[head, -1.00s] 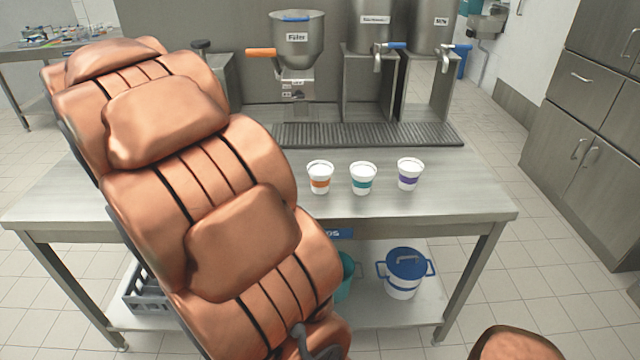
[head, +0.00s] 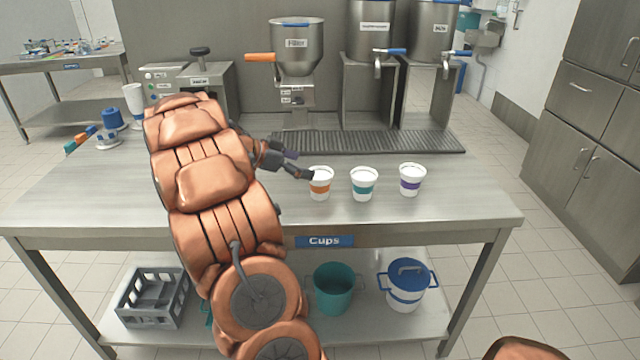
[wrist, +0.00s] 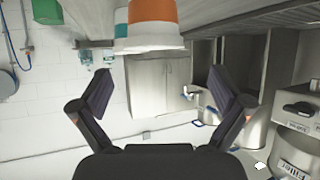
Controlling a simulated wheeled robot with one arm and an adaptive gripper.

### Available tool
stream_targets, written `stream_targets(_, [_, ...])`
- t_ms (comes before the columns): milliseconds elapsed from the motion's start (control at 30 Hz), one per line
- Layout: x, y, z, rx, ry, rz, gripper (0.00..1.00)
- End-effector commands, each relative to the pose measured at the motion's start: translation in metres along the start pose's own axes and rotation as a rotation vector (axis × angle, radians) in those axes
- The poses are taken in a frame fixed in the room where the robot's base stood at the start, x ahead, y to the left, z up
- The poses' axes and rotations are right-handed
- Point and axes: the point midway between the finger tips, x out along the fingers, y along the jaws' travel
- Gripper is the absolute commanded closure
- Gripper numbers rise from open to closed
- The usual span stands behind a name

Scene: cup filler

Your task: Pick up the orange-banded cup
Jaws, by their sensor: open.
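The orange-banded cup (head: 320,188) is white and stands upright on the steel table, leftmost of three cups in a row. In the wrist view its orange band and white rim (wrist: 153,30) show at the top, beyond the fingertips. My gripper (head: 301,164) is open, just left of this cup; its nearer finger overlaps the cup's left rim in the head view, and I cannot tell whether they touch. In the wrist view the open gripper (wrist: 160,76) has nothing between its fingers.
A teal-banded cup (head: 364,184) stands close to the right, and a purple-banded cup (head: 411,180) farther right. Behind them are a drip grate (head: 370,142) and a filler hopper (head: 296,45). The table right of the cups is clear.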

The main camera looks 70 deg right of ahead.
Motion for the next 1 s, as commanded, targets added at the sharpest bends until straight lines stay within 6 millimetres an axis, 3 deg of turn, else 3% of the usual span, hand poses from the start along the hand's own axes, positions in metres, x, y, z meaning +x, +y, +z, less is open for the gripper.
stream_targets(500, [0.056,0.008,0.007,-0.003,-0.001,0.003,0.00])
stream_targets(833, [0.061,0.007,0.009,-0.002,-0.002,0.000,0.00])
stream_targets(1000, [0.061,0.007,0.009,-0.002,-0.002,0.000,0.18])
